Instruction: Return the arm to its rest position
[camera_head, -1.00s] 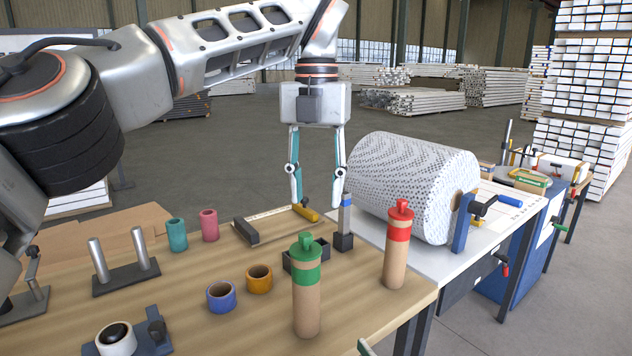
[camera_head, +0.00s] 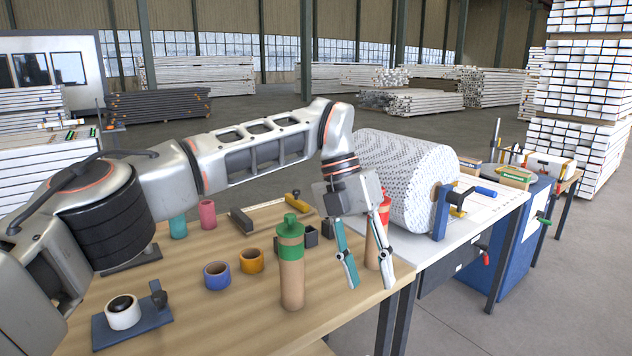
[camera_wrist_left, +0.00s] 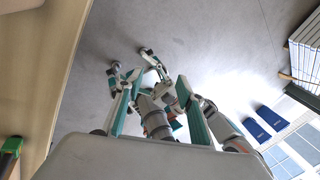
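My left gripper (camera_head: 369,285) is open and empty. It points down in front of the table's right edge, its teal-and-white fingers spread. The red-capped tube (camera_head: 376,240) stands upright behind it and is partly hidden by the fingers. My left arm reaches across from the left at a low height, over the workbench (camera_head: 215,325). In the left wrist view the left fingers (camera_wrist_left: 155,85) frame grey floor. Beyond them, a smaller gripper (camera_wrist_left: 131,62), apparently my right one, shows with its fingertips apart. The head view does not show my right gripper.
A green-capped tube (camera_head: 291,270) stands left of the gripper. Blue (camera_head: 217,276) and orange (camera_head: 252,261) tape rolls lie on the bench. A large wrap roll (camera_head: 405,180) is on the white table behind. Floor at the right front (camera_head: 540,310) is clear.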

